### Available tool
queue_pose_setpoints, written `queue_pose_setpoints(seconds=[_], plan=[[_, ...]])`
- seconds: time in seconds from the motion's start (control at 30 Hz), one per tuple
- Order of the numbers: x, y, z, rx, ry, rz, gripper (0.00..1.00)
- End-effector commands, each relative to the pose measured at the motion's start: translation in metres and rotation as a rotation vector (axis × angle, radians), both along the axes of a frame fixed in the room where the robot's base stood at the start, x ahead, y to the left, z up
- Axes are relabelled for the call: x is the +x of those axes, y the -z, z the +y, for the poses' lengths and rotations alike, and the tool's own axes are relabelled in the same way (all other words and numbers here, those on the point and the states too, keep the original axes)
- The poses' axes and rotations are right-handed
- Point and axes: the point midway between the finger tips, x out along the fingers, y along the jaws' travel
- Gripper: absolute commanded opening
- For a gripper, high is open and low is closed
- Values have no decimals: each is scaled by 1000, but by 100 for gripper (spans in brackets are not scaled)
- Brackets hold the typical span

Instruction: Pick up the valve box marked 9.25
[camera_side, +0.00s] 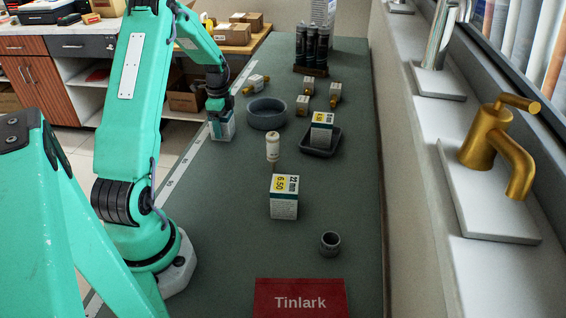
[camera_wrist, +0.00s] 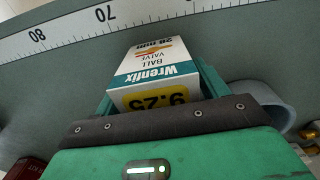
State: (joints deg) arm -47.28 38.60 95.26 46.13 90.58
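I cannot tell whether the box's base touches the mat. Another valve box, marked 6.50 (camera_side: 284,198), stands nearer the front.
A grey ring (camera_side: 267,114) is close to the right of my gripper. A black tray (camera_side: 320,147) holds another labelled box (camera_side: 322,126). A white cylinder (camera_side: 272,147), small boxes with brass fittings (camera_side: 303,104) and a dark tube rack (camera_side: 311,70) stand around. The front left mat is clear.

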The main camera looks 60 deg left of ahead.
Motion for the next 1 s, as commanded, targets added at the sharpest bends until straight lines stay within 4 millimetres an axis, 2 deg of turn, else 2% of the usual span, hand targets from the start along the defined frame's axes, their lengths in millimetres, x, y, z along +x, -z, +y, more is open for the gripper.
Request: queue_pose_setpoints(seconds=[0.03, 0.2, 0.27, 0.67, 0.87, 1.0], plan=[[0, 0, 0, 0, 0, 0, 62], [0, 0, 0, 0, 0, 0, 29], [0, -1, 1, 1, 0, -1, 20], [1, -6, 1, 3, 0, -3, 20], [1, -24, 1, 4, 0, -4, 20], [1, -46, 1, 5, 0, -5, 20]])
